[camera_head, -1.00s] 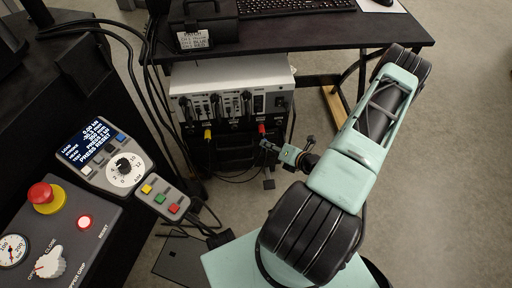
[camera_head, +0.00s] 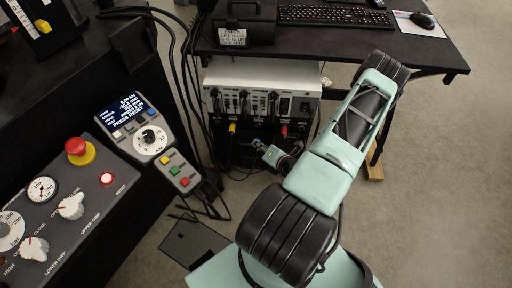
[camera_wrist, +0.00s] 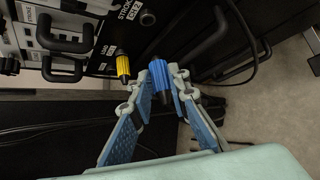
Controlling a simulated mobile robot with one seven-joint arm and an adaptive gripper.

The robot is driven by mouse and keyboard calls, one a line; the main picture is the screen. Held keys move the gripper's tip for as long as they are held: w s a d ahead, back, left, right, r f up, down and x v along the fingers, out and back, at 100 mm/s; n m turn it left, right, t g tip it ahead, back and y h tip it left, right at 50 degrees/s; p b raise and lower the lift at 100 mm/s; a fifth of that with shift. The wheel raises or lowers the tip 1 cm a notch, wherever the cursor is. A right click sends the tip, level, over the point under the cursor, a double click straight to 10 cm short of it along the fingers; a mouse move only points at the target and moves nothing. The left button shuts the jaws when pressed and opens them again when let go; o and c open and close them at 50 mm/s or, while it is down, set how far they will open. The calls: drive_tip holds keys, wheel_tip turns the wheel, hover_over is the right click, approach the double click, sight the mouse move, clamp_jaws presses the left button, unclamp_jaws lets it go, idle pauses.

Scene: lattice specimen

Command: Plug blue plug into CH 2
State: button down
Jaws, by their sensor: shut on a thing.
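The blue plug (camera_wrist: 161,80) is between the fingertips of my gripper (camera_wrist: 164,85) in the wrist view. My gripper is shut on it, and the plug points up toward the panel. A gap shows between plug and socket in this view. In the head view my gripper (camera_head: 262,147) is low in front of the white-topped unit (camera_head: 262,72), between the yellow and red plugs; the blue plug is too small there to make out surely.
A yellow plug (camera_wrist: 123,67) sits in the panel just left of the blue plug. A red plug (camera_head: 284,131) is farther right on the unit. Black cables (camera_head: 190,90) hang left of the unit. The control console (camera_head: 85,205) stands at left; the desk (camera_head: 350,43) is behind.

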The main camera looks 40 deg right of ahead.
sight(256, 127)
drive_tip(key=shift+w+d+b, duration=0.65)
drive_tip(key=shift+w+d, duration=1.05)
drive_tip(key=shift+w, duration=0.3)
drive_tip(key=c, duration=2.4)
unclamp_jaws()
clamp_jaws()
drive_tip(key=shift+w+d+r, duration=0.1)
drive_tip(key=shift+w+d, duration=0.6)
drive_tip(key=shift+w, duration=0.1)
drive_tip(key=o, duration=0.6)
unclamp_jaws()
drive_tip(key=shift+o, duration=0.7)
